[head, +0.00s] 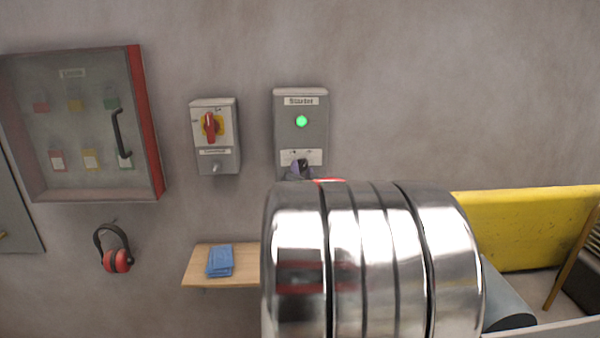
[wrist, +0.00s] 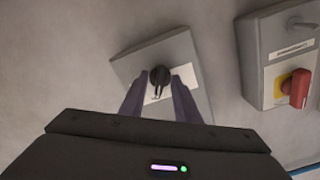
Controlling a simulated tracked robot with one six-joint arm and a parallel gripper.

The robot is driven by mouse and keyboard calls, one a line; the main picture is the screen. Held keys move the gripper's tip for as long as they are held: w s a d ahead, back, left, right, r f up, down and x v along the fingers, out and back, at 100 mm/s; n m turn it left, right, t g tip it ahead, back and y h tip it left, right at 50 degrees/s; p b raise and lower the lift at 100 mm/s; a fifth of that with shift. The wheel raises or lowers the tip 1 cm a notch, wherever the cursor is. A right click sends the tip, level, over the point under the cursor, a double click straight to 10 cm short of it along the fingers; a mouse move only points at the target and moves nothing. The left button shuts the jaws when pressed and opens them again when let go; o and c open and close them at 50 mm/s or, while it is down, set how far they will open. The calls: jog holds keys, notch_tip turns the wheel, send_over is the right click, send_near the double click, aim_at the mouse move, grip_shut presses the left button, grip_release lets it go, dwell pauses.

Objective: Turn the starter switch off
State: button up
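The starter box (head: 301,105) is a grey wall box with a "Starter" label and a lit green lamp (head: 301,121). Its black switch knob (wrist: 160,76) shows in the wrist view, on a white label plate low on the box. My gripper (wrist: 159,84) is at the knob, with one finger on either side of it. Narrow gaps seem to show between fingers and knob, but I cannot tell whether they touch. In the head view my arm hides the bottom of the box and most of my gripper (head: 299,171).
A grey isolator box with a red handle on yellow (head: 209,127) is left of the starter. A yellow panel (head: 525,225) is right.

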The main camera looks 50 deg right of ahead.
jog(key=shift+c, duration=0.6)
grip_shut()
jog(key=shift+n, duration=0.4)
jog(key=n, duration=1.1)
dwell(0.3)
jog(key=shift+o, duration=0.6)
grip_release()
